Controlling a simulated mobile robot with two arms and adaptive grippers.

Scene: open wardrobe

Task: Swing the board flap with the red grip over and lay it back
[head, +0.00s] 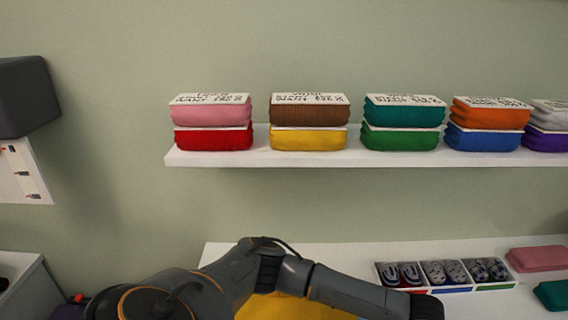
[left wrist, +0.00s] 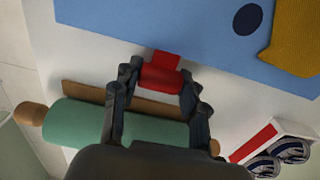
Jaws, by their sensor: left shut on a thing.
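The blue board flap (left wrist: 200,38) lies across the upper part of the left wrist view, with a dark blue round spot on it. Its red grip (left wrist: 160,72) sits at its near edge, between the fingers of my left gripper (left wrist: 160,82). The gripper is shut on the red grip. In the head view my left arm crosses the bottom, and its gripper and the flap are not seen there. A yellow cloth (left wrist: 297,38) lies on the blue board at the right; yellow fabric (head: 290,307) also shows below my arm in the head view. My right gripper is in neither view.
A green roller with wooden ends (left wrist: 75,120) and a brown strip (left wrist: 85,94) lie beside the gripper. Shoes in a box (head: 440,275) and folded pink cloth (head: 537,259) rest on the lower white shelf. An upper shelf (head: 220,159) holds several folded stacks.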

